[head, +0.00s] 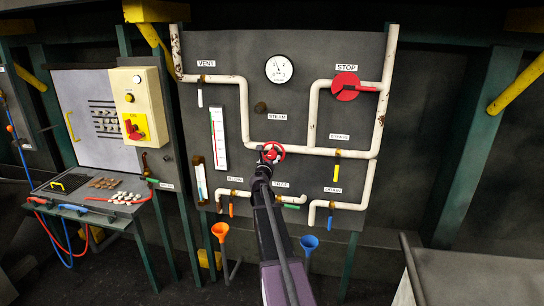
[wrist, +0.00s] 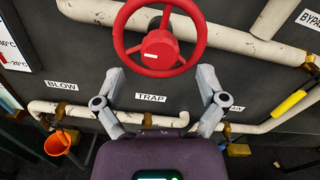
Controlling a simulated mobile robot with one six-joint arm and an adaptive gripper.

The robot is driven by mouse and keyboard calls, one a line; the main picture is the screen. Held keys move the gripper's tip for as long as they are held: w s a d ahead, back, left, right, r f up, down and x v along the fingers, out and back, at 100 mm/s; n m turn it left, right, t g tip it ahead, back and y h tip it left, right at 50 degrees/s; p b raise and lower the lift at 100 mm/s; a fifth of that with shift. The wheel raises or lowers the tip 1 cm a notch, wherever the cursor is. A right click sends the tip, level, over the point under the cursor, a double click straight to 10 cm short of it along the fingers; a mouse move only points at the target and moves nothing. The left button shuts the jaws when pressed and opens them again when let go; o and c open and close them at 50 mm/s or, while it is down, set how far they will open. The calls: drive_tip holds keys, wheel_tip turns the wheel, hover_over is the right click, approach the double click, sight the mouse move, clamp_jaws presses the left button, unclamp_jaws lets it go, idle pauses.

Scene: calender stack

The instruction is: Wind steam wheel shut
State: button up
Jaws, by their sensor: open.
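The red steam wheel (head: 279,151) sits on the white pipe below the STEAM label (head: 277,117), in the middle of the panel. In the wrist view the wheel (wrist: 157,52) fills the top centre, its rim around a red hub, and its upper edge is cut off. My gripper (head: 268,157) is in front of the wheel in the head view and hides part of it. In the wrist view my gripper (wrist: 161,75) is open, its two grey fingers spread either side of the wheel's lower part. Nothing is between them that they grip; contact with the rim cannot be told.
A gauge (head: 279,68) is above. Small valves with coloured handles line the lower pipes (wrist: 75,108). Orange (head: 220,231) and blue (head: 309,243) funnels stand below. A bench (head: 62,216) is at left.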

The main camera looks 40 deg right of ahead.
sight(272, 155)
drive_tip(key=shift+x, duration=2.25)
drive_tip(key=shift+r, duration=0.1)
drive_tip(key=c, duration=1.2)
